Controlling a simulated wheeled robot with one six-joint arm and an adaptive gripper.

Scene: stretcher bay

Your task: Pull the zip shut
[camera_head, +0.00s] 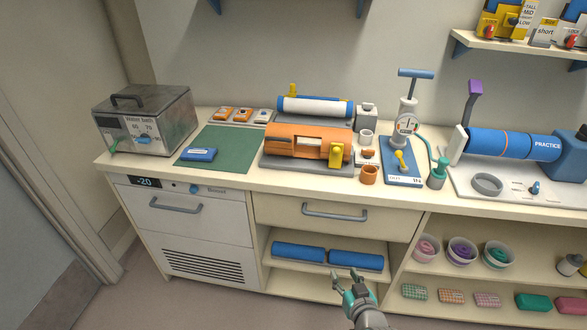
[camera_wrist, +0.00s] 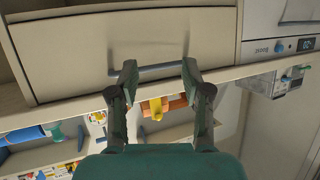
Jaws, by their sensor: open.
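I cannot clearly make out a zip in either view. An orange rounded case (camera_head: 285,143) with a pale slot in its front lies on a grey base at the middle of the counter. A yellow tab (camera_head: 337,156) sits at its right front; in the wrist view, the yellow tab (camera_wrist: 156,106) shows against the orange case beyond my fingers. A small blue pack (camera_head: 198,154) lies on a green mat. My gripper (camera_head: 347,279) is open and empty, low in front of the cabinet. Its fingers (camera_wrist: 160,75) stand apart in the wrist view.
The counter edge and the drawer handle (camera_head: 335,212) are between my gripper and the counter top. Blue rolls (camera_head: 300,252) lie on the open shelf. A grey water bath (camera_head: 145,120) stands left, a pump (camera_head: 405,125) right of the case. The green mat (camera_head: 235,145) is mostly bare.

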